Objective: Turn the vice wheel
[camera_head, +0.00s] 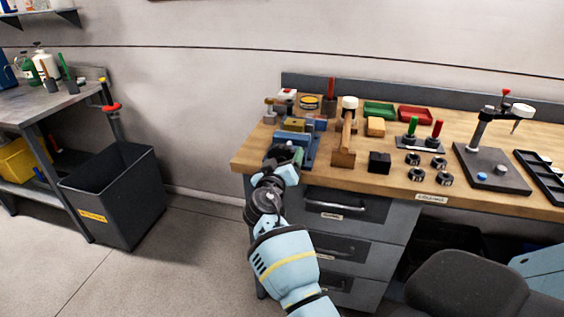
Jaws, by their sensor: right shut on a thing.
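The blue vice (310,146) stands at the left front corner of the wooden workbench (345,183). My right arm reaches up from the bottom of the view, and its gripper (286,155) is at the front of the vice, at the bench's front edge. The gripper is shut on the vice wheel, which is mostly hidden behind the fingers and wrist. How far the wheel is turned cannot be seen. My left gripper is not in view.
Green (380,113) and red (414,117) trays lie behind. Drawers (345,245) are below. A dark bin (119,200) stands left, with open floor between.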

